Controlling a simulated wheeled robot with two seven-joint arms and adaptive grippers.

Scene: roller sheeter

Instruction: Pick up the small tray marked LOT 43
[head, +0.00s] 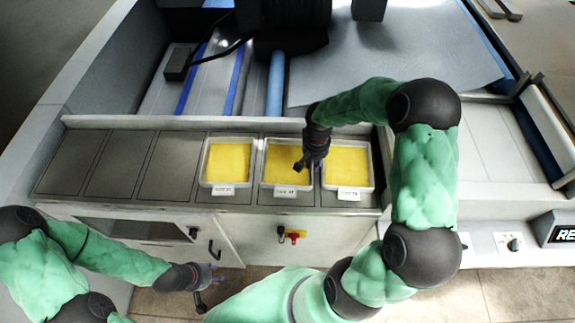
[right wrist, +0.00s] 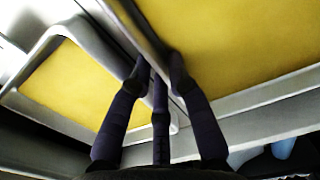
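Three small pale trays with yellow contents stand in a row on the grey counter: a left tray (head: 204,163), a middle tray (head: 265,162) and a right tray (head: 371,165). Each has a white front label; the lettering is too small to read surely, so I cannot tell which is LOT 43. My right gripper (head: 301,166) points down at the right side of the middle tray, by the gap to the right tray. In the right wrist view its fingers (right wrist: 157,78) straddle a tray wall (right wrist: 143,32); their grip on it is unclear. My left gripper (head: 209,287) is open and empty.
The counter's dark panels (head: 120,165) left of the trays are bare. A pale raised ledge (head: 190,124) runs behind the trays. Below are cabinet fronts with handles and a red-and-yellow switch (head: 293,236). The sheeter with its blue roller (head: 275,85) lies behind.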

